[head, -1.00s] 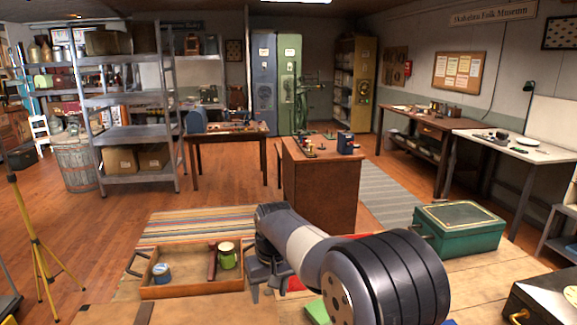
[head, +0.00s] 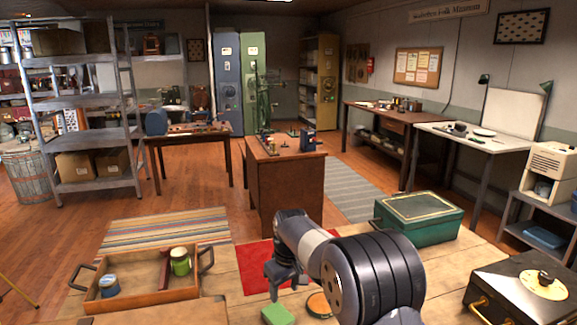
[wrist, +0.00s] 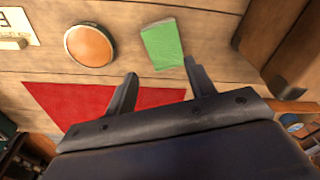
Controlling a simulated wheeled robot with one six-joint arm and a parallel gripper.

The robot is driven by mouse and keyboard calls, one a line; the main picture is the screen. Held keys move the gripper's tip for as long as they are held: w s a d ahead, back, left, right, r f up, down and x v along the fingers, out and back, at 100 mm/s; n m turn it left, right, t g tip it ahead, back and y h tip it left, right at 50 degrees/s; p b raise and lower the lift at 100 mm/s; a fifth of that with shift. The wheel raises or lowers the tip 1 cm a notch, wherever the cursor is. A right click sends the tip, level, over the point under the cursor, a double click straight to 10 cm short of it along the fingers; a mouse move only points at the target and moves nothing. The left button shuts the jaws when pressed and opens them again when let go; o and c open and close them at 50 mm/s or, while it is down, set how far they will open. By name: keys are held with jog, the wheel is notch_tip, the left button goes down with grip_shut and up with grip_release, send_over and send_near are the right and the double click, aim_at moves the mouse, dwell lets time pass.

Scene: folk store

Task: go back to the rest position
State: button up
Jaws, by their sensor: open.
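My gripper (wrist: 160,82) is open and empty in the wrist view, its two fingers apart above the wooden table. In the head view my gripper (head: 283,283) hangs over the red cloth (head: 252,264), which also shows in the wrist view (wrist: 75,103). A green block (head: 277,314) lies on the table close by and shows beyond the fingertips in the wrist view (wrist: 162,44). A round orange-topped thing (head: 319,303) lies beside it, also in the wrist view (wrist: 90,45). Part of the cloth is hidden behind my arm and gripper.
A wooden tray (head: 150,297) with a blue tin (head: 109,286), a green mug (head: 180,262) and a dark red thing (head: 164,270) stands at left. A green metal box (head: 419,217) stands at right, and a black case (head: 522,292) at the front right.

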jog(key=shift+w+a+f, duration=0.1)
jog(key=shift+a+f, duration=0.15)
jog(key=shift+f, duration=0.9)
jog(key=shift+w+a+f, duration=0.1)
jog(key=shift+a+f, duration=0.1)
jog(key=shift+f, duration=0.9)
jog(key=shift+s+d, duration=0.1)
